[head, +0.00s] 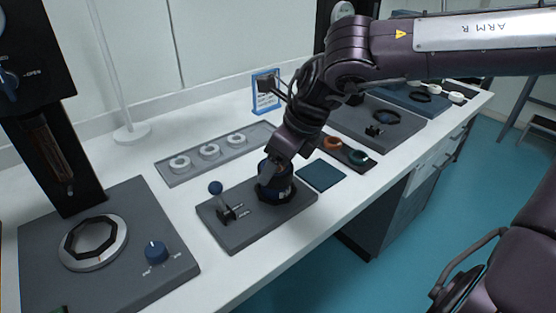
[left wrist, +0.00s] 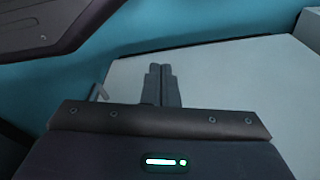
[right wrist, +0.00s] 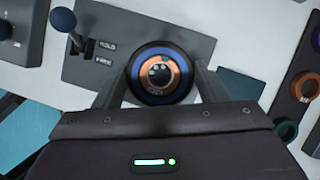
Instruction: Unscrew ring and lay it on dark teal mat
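A round part with a dark blue outer ring (right wrist: 160,95) and a copper-coloured inner ring (right wrist: 144,72) stands on a grey base plate (head: 240,235). My right gripper (head: 275,178) reaches down over it. In the right wrist view its two fingers lie on either side of the blue ring, very near its edge; whether they press on it I cannot tell. The dark teal mat (head: 321,175) lies bare just right of the plate; it also shows in the right wrist view (right wrist: 240,85). My left gripper (left wrist: 161,85) has its fingers together, empty, over the table's edge.
A lever with a blue knob (head: 215,188) stands on the same plate. A tray (head: 178,178) with pale rings is behind it. A dark tray (head: 362,164) with an orange and a teal ring is beyond the mat. A larger plate (head: 150,205) with a dial is at left.

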